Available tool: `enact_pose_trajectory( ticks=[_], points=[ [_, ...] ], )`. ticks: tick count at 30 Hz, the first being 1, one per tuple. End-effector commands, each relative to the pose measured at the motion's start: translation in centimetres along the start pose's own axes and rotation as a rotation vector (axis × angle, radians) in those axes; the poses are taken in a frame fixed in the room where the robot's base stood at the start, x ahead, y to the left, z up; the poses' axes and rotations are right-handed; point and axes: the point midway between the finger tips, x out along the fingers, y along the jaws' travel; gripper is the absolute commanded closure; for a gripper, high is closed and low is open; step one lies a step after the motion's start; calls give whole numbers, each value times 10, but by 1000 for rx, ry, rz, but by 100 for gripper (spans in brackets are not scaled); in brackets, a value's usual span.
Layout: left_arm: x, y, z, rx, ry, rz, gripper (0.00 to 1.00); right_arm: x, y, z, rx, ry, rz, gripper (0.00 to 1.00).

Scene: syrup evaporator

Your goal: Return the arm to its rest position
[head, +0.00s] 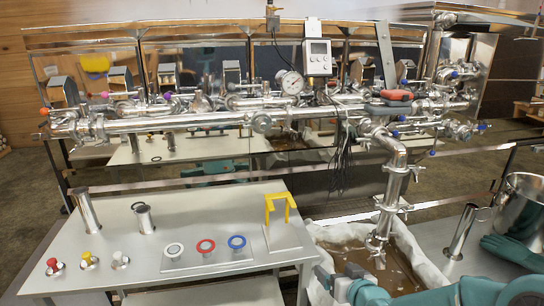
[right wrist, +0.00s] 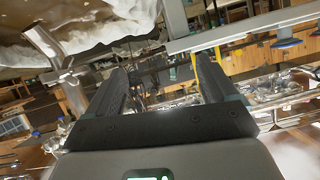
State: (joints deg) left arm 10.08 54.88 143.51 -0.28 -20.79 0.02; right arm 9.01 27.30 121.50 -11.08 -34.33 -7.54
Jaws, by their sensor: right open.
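My right arm (head: 460,293) is teal and grey and reaches in from the lower right corner of the head view. My right gripper (head: 332,286) is low in that view, by the near side of the cloth-lined bin (head: 424,262). In the right wrist view the two dark fingers of the gripper (right wrist: 163,82) stand apart, with nothing held between them. My left gripper is not seen in either view.
A grey table (head: 150,205) at left carries coloured rings, small knobs, metal cups and a yellow stand (head: 278,203). A steel downpipe (head: 393,190) ends above the bin. A steel pot (head: 525,205) and a teal glove (head: 510,250) are at right.

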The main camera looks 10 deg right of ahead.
Motion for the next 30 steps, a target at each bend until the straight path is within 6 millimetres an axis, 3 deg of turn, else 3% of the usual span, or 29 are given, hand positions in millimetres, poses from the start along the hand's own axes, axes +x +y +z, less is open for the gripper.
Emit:
enact_pose_trajectory(
  ticks=[2, 5, 7, 9, 12, 15, 18, 21, 30],
  points=[
    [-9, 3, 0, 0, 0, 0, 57, 4, -11, 34, 13, -87, -21, 14],
    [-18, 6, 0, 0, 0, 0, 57, -1, -31, 105, 51, -259, -53, 14],
    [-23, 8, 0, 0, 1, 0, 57, -16, -47, 161, 91, -406, -73, 14],
    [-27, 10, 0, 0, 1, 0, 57, -40, -63, 213, 133, -555, -88, 14],
    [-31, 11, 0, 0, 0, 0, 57, -81, -83, 274, 193, -755, -98, 14],
    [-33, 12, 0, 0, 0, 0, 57, -122, -97, 314, 244, -918, -95, 14],
    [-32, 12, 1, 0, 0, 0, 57, -152, -105, 336, 284, -1028, -84, 14],
    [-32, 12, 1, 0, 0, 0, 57, -169, -107, 343, 317, -1087, -66, 14],
    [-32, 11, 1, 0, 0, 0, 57, -171, -107, 344, 336, -1103, -55, 14]
  ],
)
